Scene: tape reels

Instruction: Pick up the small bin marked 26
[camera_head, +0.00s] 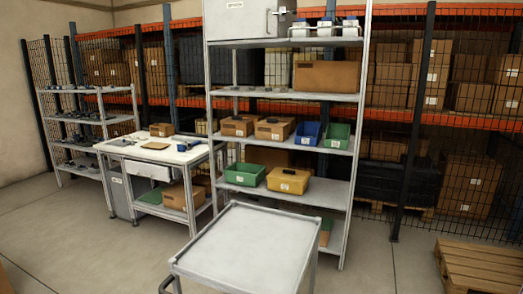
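Several small bins stand on the grey metal shelf rack (357,110). A blue bin (308,134) and a green bin (335,137) sit side by side at the right of a middle shelf. A larger green bin (244,175) and a yellow bin (289,181) sit on the shelf below. The bins carry small white labels, but the numbers are too small to read, so I cannot tell which is marked 26. Neither of my grippers is in view.
An empty light-grey cart top (240,250) stands in front of the rack. A white workbench (150,153) is left of the rack. A wooden pallet (480,266) lies at the lower right. Floor (375,262) is clear between cart and pallet.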

